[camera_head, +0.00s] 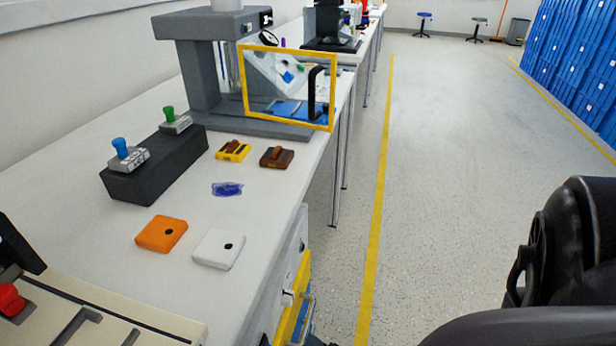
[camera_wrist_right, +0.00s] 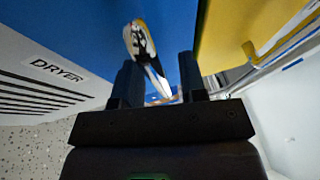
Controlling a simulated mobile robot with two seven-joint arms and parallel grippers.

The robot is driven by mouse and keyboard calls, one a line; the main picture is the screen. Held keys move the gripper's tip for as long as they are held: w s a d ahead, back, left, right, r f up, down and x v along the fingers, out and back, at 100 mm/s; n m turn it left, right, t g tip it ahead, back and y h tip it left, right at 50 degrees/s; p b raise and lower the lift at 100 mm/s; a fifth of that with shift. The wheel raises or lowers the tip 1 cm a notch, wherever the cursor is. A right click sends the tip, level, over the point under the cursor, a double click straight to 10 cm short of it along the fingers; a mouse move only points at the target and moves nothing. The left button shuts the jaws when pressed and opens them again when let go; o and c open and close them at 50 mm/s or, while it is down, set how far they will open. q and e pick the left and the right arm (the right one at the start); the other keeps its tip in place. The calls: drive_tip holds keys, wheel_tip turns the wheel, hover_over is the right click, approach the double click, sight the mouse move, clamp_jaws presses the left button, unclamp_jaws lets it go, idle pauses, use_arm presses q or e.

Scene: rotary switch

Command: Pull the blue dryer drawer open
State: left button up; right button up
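In the right wrist view a blue front (camera_wrist_right: 175,35) fills the top middle, beside a white panel (camera_wrist_right: 40,70) labelled "DRYER". A shiny metallic handle (camera_wrist_right: 147,55) stands out from the blue front. My right gripper (camera_wrist_right: 160,77) is open, with its two dark fingers apart and the handle showing between them. I cannot tell whether either finger touches it. In the head view a little blue (camera_head: 306,318) shows low beside the bench, next to a yellow front (camera_head: 292,305). The right gripper is not clearly seen there. My left gripper is in neither view.
A yellow front with a handle (camera_wrist_right: 225,35) is close to the right of my right gripper. The white bench (camera_head: 120,235) holds a framed machine (camera_head: 205,75), a black switch block (camera_head: 160,168) and small coloured blocks. Floor (camera_head: 450,150) right of the bench is clear.

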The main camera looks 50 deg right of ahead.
clamp_jaws()
